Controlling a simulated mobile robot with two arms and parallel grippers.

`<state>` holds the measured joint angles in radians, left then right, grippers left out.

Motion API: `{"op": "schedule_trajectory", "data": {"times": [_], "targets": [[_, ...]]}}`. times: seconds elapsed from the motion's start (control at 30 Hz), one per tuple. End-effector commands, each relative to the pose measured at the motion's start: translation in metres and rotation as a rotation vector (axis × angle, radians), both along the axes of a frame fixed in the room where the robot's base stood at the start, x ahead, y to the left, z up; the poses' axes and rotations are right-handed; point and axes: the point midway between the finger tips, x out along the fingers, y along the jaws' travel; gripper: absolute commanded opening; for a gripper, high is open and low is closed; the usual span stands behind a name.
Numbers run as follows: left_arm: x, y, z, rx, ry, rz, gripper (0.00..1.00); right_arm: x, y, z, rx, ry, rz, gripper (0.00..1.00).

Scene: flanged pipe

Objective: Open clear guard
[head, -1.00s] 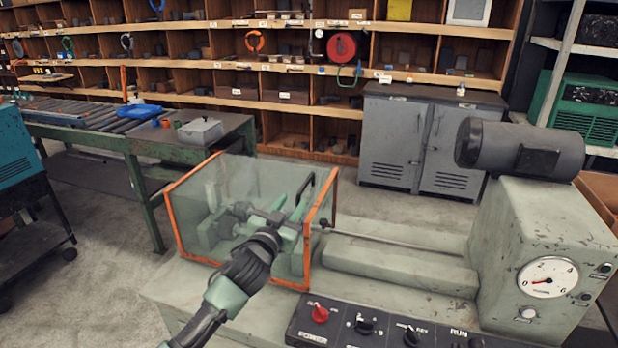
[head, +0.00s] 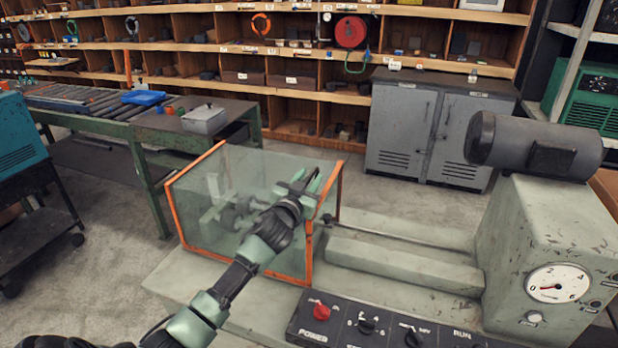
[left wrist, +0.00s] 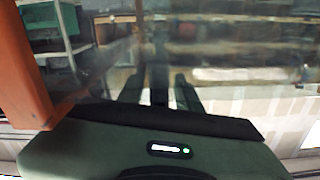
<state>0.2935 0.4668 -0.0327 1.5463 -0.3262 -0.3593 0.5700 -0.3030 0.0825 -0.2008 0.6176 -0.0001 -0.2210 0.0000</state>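The clear guard (head: 225,185) is a box of see-through panels with orange edges. It stands down over the left part of the grey-green machine bed (head: 390,240). Its orange edge shows large at the left of the left wrist view (left wrist: 22,75). My left gripper (head: 315,181) is at the guard's upper right part. Its two dark fingers (left wrist: 158,92) stand apart in the left wrist view, with a dark upright bar between them, seemingly the guard's handle. Contact cannot be told. In the head view the gripper hides the handle. My right gripper is out of view.
A control panel with a red knob (head: 321,311) lies along the front. A motor (head: 535,145) and gauge (head: 557,283) are at the right. A green roller table (head: 128,125) stands behind left, grey cabinets (head: 432,130) behind. Air above the guard is clear.

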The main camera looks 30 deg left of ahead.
Motion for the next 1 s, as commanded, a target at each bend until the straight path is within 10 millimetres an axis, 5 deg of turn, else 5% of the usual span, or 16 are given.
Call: {"op": "schedule_trajectory", "data": {"times": [0.23, 0.37, 1.0], "targets": [[0.0005, -0.0002, -0.0006, 0.000, 0.000, 0.000, 0.32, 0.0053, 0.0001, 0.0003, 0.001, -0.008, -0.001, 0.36], [0.0003, -0.0001, -0.0005, 0.001, 0.001, 0.000, 0.00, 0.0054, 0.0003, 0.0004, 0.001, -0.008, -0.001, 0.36], [0.0002, 0.0005, 0.0000, 0.003, 0.001, 0.000, 0.00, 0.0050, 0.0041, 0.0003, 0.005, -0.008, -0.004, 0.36]]}}
